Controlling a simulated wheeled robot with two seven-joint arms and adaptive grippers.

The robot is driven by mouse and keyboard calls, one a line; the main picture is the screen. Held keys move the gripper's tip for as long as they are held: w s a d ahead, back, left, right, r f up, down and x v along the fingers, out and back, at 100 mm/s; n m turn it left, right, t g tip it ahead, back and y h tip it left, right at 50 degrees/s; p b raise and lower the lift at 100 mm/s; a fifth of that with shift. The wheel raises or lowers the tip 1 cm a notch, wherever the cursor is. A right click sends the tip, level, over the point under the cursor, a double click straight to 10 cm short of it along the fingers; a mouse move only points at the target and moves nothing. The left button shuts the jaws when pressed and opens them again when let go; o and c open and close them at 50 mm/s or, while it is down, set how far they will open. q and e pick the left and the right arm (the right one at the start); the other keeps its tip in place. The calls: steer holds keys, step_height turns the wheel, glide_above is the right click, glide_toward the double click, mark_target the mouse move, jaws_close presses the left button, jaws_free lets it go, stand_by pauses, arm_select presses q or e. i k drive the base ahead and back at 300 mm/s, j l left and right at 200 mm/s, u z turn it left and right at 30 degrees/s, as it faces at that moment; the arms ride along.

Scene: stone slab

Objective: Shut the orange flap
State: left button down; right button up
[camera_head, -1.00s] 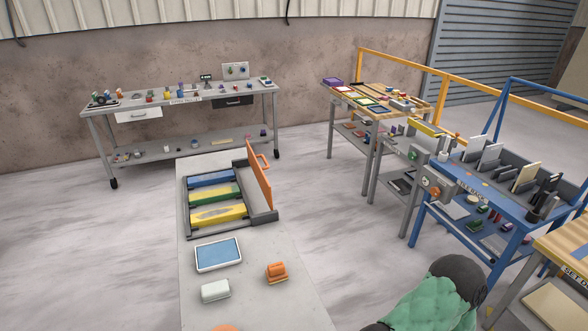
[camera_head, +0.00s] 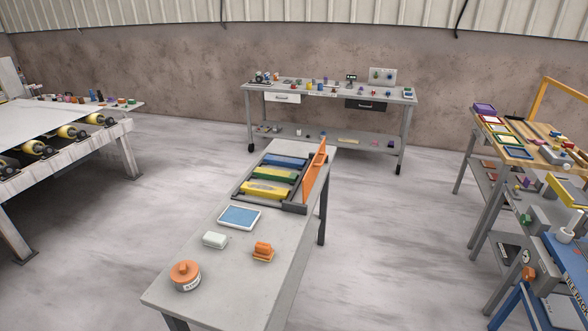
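The orange flap (camera_head: 315,171) stands upright, open, along the right side of a dark-framed case on the grey stone slab (camera_head: 205,270). The case (camera_head: 294,208) lies open at the top and shows blue (camera_head: 286,161), green (camera_head: 274,174) and yellow (camera_head: 265,189) bars inside. The flap's handle, seen earlier on its outer face, is hard to make out now. Neither of my grippers shows in the head view now.
A roller table (camera_head: 70,130) stands left, a workbench (camera_head: 330,93) behind, and shelves at right. Floor is open around the slab.

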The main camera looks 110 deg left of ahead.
mark_target(307, 181)
steer(key=i+u, duration=0.15)
steer(key=u, duration=3.95)
